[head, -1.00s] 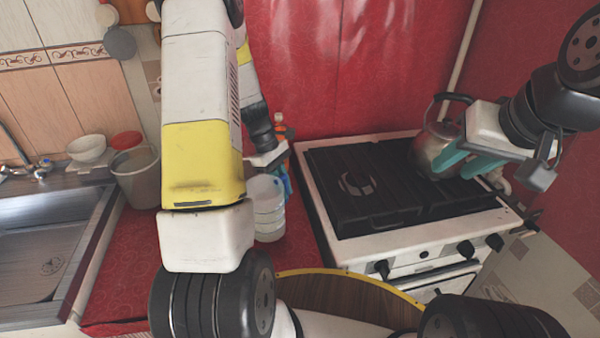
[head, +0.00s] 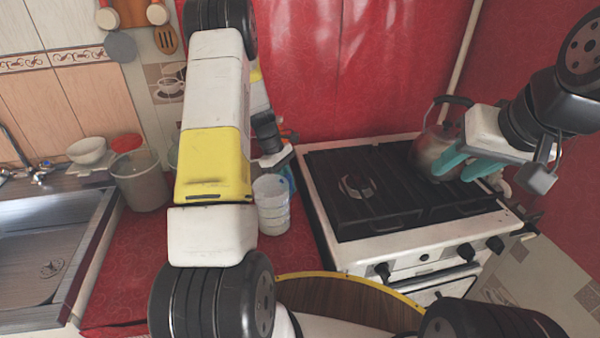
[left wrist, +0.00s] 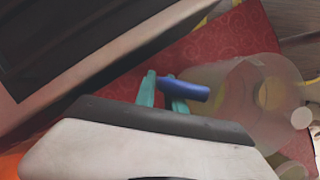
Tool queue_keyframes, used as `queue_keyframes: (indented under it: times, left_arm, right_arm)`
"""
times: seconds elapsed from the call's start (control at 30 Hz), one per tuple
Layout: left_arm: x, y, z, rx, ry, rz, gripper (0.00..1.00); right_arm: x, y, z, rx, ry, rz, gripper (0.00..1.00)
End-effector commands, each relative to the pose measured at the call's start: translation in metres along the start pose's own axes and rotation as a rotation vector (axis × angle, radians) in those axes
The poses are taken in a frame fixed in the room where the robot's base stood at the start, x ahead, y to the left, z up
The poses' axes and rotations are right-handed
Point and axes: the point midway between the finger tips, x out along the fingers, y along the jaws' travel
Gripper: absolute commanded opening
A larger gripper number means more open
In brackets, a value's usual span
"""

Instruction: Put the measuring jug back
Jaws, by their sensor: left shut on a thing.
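The measuring jug (head: 272,215) is a clear, round container with faint lines, over the red counter right of my left arm. In the left wrist view the jug (left wrist: 240,100) is see-through and beside my fingers. My left gripper (left wrist: 164,88) has its teal fingers shut on a blue piece (left wrist: 192,91), which looks like the jug's handle. In the head view its fingers are hidden behind its housing. I cannot tell whether the jug touches the counter. My right gripper (head: 466,167) is open and empty, in front of the kettle.
A black-topped stove (head: 375,185) stands right of the red counter (head: 130,260), with a metal kettle (head: 428,150) at its back right. A translucent bucket (head: 138,180), a white bowl (head: 87,150) and a sink (head: 50,245) are at left. The front counter is clear.

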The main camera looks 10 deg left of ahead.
Motion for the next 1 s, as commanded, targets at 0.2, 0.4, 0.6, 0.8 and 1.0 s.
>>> queue_keyframes:
  times: [0.2,0.4,0.6,0.8,1.0]
  left_arm:
    - [0.003,0.000,-0.001,0.000,0.000,0.000,0.34]
    - [0.002,0.000,-0.001,0.000,0.000,0.000,0.36]
    - [-0.002,0.000,0.000,0.001,0.001,0.001,0.36]
    - [-0.034,0.001,0.000,0.002,0.003,0.004,0.36]
    - [-0.078,0.001,-0.001,0.001,0.003,0.004,0.36]
  right_arm:
    - [0.000,0.000,0.000,0.000,0.000,0.000,0.36]
    - [0.000,0.000,0.000,0.000,0.000,0.000,0.36]
    - [0.000,0.000,0.000,0.000,0.000,0.000,0.36]
    - [0.000,0.000,0.000,0.000,0.000,0.000,0.36]
    - [0.000,0.000,0.000,0.000,0.000,0.000,0.36]
